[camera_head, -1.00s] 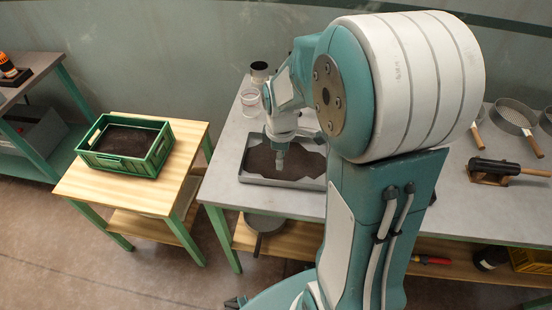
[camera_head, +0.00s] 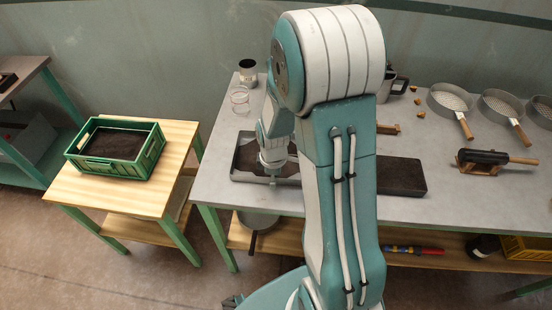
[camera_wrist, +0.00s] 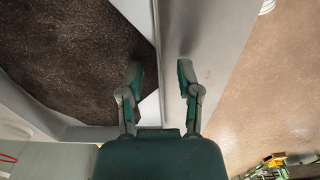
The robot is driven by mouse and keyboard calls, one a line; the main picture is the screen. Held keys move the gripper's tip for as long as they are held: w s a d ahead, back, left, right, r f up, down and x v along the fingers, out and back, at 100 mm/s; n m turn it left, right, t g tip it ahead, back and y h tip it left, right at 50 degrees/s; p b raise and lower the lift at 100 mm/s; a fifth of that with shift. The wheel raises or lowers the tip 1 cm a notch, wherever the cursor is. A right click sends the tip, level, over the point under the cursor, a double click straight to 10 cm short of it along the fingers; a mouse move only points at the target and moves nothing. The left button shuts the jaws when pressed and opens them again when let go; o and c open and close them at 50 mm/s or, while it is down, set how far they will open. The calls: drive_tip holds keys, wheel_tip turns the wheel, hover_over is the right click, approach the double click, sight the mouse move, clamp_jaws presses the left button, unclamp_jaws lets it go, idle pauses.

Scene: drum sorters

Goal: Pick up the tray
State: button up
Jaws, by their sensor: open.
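The grey tray (camera_head: 240,179) lies on the grey worktable with dark soil-like material in it; my arm hides part of it. My gripper (camera_head: 272,180) is at the tray's near edge, pointing down. In the wrist view, my gripper (camera_wrist: 158,72) is open, its fingers apart on either side of the tray's wall (camera_wrist: 148,30). The left finger is over the dark material and the right finger is over the grey table side. I cannot tell whether either finger touches the wall.
A green crate (camera_head: 154,152) with dark fill stands on a wooden table at left. A dark slab (camera_head: 400,175) shows right of my arm. A glass jar (camera_head: 240,101) and a dark-topped can (camera_head: 248,72) stand behind the tray.

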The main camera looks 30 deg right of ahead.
clamp_jaws()
drive_tip(key=shift+r, duration=0.1)
